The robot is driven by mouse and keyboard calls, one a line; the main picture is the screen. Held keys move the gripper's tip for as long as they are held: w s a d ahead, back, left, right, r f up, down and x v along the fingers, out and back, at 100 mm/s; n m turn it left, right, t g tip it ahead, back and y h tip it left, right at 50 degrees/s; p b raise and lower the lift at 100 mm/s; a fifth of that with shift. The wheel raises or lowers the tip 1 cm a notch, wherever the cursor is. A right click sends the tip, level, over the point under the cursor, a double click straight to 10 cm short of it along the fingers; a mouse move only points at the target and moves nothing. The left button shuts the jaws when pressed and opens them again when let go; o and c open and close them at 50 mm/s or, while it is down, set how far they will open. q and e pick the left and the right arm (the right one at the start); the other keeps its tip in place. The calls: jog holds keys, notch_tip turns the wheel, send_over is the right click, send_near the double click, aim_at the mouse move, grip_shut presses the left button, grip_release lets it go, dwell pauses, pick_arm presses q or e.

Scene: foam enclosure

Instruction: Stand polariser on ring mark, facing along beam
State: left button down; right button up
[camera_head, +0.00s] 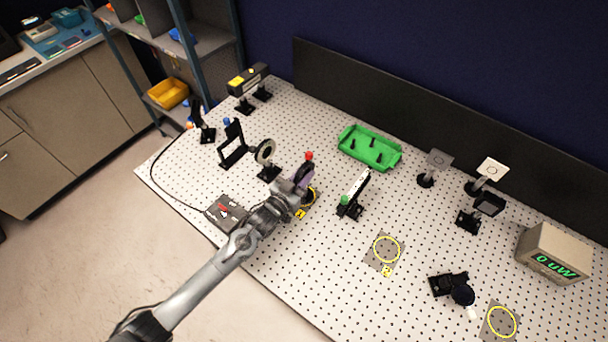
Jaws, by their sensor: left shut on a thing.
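My left gripper (299,189) reaches in from the lower left and is shut on the polariser (305,173), a dark purple disc mount with a red knob on top. The polariser looks upright at a yellow ring mark (313,199) with a yellow label in front. The gripper hides most of its lower part, so I cannot tell whether its base touches the board. Two more ring marks show, one at centre right (386,249) and one at the lower right (502,322). My right gripper is not in view.
Left of the polariser stand a round lens mount (265,153) and a black plate (232,145). A green tray (369,147) is behind. A dark disc mount (455,288) lies tipped over near a meter box (553,254).

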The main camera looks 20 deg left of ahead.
pick_arm(q)
jog(key=shift+f, duration=0.1)
jog(key=c, duration=1)
grip_release()
jog(key=shift+c, duration=0.2)
